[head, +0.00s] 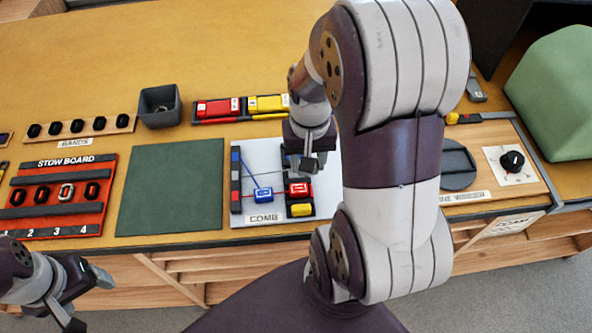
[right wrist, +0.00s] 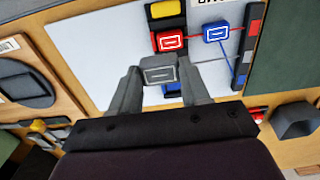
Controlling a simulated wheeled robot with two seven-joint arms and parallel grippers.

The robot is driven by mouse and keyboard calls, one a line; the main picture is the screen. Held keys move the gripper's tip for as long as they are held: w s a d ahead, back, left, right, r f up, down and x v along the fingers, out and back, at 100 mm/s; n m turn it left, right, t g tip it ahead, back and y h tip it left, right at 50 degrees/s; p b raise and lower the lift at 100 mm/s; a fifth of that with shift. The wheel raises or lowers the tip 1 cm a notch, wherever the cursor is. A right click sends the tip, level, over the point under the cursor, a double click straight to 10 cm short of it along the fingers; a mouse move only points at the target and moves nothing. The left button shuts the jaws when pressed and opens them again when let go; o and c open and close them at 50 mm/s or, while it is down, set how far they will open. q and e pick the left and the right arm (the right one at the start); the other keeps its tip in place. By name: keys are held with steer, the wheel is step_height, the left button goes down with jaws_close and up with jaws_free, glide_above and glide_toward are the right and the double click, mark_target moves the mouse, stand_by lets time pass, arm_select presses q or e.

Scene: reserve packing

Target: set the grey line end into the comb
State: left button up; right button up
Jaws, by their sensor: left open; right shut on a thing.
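My right gripper (right wrist: 158,82) is shut on the grey line end (right wrist: 159,70), a small grey block with a white outline. A thin grey line runs from it across the white comb board (right wrist: 80,30) to the colour-marked bar (right wrist: 250,45). The grey end shows between the red line end (right wrist: 170,41) and a blue section (right wrist: 173,88) of the comb; I cannot tell whether it touches the comb. The blue line end (head: 262,194) lies on the board's middle. In the head view my right gripper (head: 308,165) hides part of the comb. My left gripper (head: 88,297) is open and empty at lower left.
A green mat (head: 170,187) lies left of the comb board, with the red stow board (head: 60,197) beyond it. A grey open box (head: 159,106) and red and yellow blocks (head: 240,106) stand behind. My right arm covers the area right of the comb.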

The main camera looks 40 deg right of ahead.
steer(key=r+p, duration=0.1)
steer(key=p, duration=0.1)
steer(key=r+p, duration=0.1)
steer(key=p, duration=0.1)
steer(key=s+r+p, duration=0.1)
steer(key=p, duration=0.1)
steer(key=shift+a+p, duration=0.35)
steer(key=shift+a, duration=0.05)
steer(key=w+f+p, duration=0.1)
steer(key=p, duration=0.5)
steer(key=shift+w+f, duration=0.1)
steer(key=shift+f, duration=0.05)
steer(key=w+f, duration=0.2)
steer(key=w+d+f, duration=0.1)
steer(key=w+f, duration=0.1)
steer(key=w+d+f, duration=0.1)
steer(key=w+f, duration=0.1)
steer(key=shift+d, duration=0.2)
step_height(320, 180, down, 5)
steer(key=b, duration=0.3)
steer(key=shift+r+b, duration=0.2)
steer(key=shift+b, duration=0.2)
steer(key=shift+s, duration=0.1)
